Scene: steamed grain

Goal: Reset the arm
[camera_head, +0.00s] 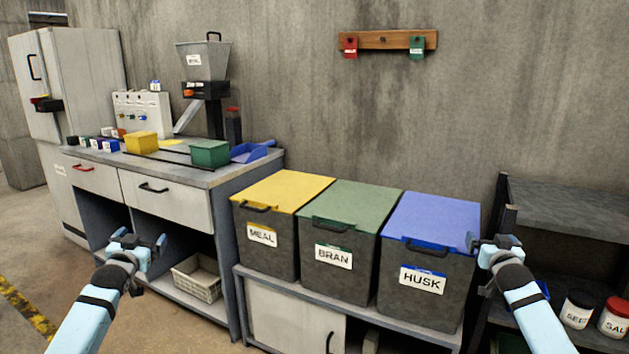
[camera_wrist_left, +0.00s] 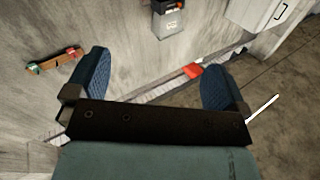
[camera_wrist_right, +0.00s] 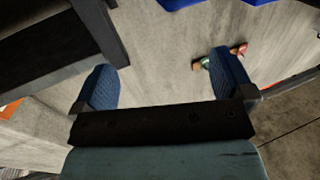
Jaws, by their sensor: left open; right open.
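My left gripper (camera_head: 137,245) is open and empty in front of the workbench in the head view. Its two blue fingers stand wide apart in the left wrist view (camera_wrist_left: 155,85), with nothing between them. My right gripper (camera_head: 494,243) is open and empty at the right of the blue-lidded HUSK bin (camera_head: 423,291) in the head view. Its spread fingers also show in the right wrist view (camera_wrist_right: 165,85), with nothing held. In the head view both arms come up from the bottom edge, one on each side.
The MEAL bin (camera_head: 266,253) and BRAN bin (camera_head: 336,265) stand beside HUSK on a low cabinet (camera_head: 290,319). The workbench (camera_head: 215,178) holds a yellow box (camera_head: 141,142), a green box (camera_head: 210,153) and a blue scoop (camera_head: 252,151). A dark shelf (camera_head: 570,215) stands at right.

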